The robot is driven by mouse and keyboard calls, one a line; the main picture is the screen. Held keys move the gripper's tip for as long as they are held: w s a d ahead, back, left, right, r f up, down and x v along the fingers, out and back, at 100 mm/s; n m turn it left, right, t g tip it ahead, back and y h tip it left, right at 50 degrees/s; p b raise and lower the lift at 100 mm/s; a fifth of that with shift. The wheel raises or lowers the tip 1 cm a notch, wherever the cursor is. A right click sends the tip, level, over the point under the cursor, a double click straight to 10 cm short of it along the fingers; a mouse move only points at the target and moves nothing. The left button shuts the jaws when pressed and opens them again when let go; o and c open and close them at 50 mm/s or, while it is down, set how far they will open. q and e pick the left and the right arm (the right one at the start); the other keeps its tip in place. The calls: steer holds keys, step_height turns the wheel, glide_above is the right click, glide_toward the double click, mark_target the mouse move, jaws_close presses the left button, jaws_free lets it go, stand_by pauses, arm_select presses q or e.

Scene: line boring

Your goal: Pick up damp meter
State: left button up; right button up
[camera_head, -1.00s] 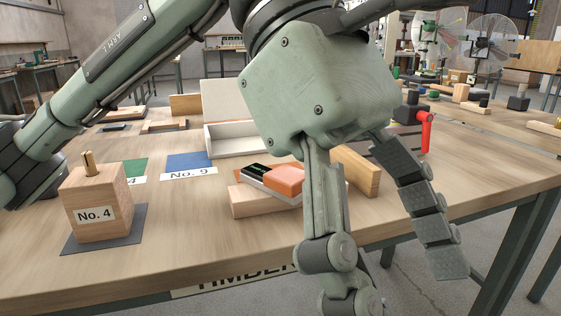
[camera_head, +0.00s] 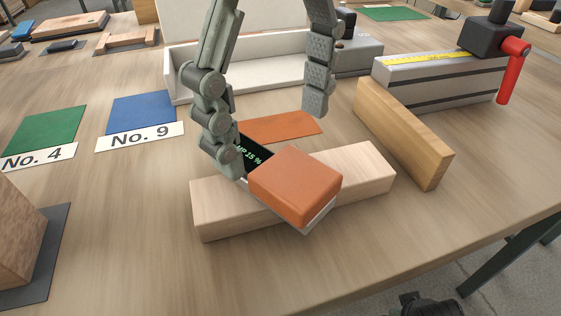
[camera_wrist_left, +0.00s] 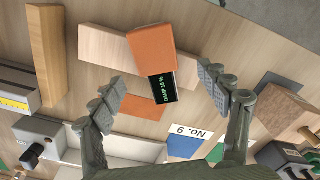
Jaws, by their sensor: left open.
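The damp meter (camera_head: 294,184) has an orange body and a black display with green text reading about 15 %. It rests tilted across a pale wooden block (camera_head: 365,172). In the left wrist view the meter (camera_wrist_left: 152,50) lies ahead of the fingers, its display end nearest them. My left gripper (camera_head: 272,135) is open and empty. One finger is beside the display end and covers part of it in the head view; the other is farther back to the right. The left wrist view shows a finger on each side (camera_wrist_left: 165,82), apart from the meter.
An orange mat (camera_head: 283,127) lies behind the block. A wooden bar (camera_head: 404,135) stands to the right, near a grey rail (camera_head: 440,82) with a red handle (camera_head: 510,75). A white tray (camera_head: 265,58) is behind. Blue (camera_head: 143,110) and green mats lie left.

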mark_target(280, 165)
arm_select(q)
steer(key=shift+w+d+f, duration=0.1)
steer(key=shift+f, duration=1.35)
steer(key=shift+w+d+f, duration=0.1)
steer(key=shift+f, duration=1.3)
